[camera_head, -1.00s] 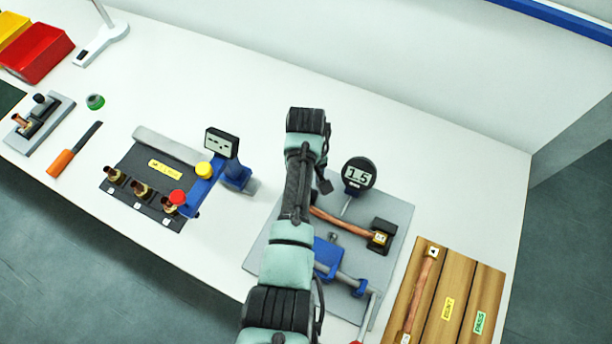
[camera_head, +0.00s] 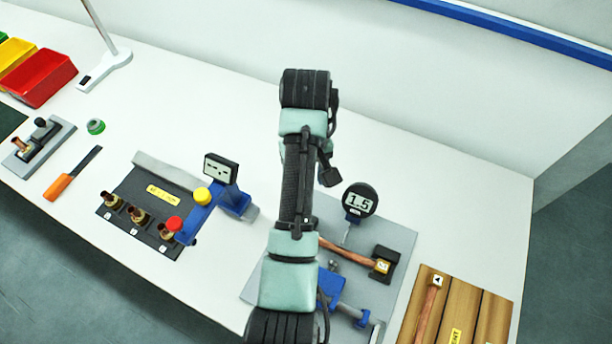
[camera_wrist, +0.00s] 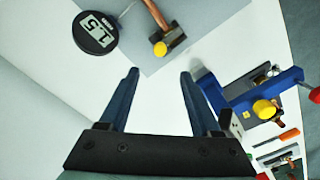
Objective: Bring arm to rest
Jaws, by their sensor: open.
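My gripper (camera_wrist: 160,75) shows in the wrist view with its two dark blue fingers spread wide apart. Nothing is between them; white table surface lies beyond. In the head view my arm rises over the bench from the bottom middle, and its folded links hide the gripper there. My arm also covers part of the grey fixture plate (camera_head: 392,240).
A round gauge (camera_head: 359,200) reading 1.5 and a copper pipe (camera_head: 345,252) are on the plate. A blue gauge stand (camera_head: 222,190) and black fixture with copper fittings (camera_head: 138,214) are left. A wooden board (camera_head: 433,283) lies right. The bench's back middle is clear.

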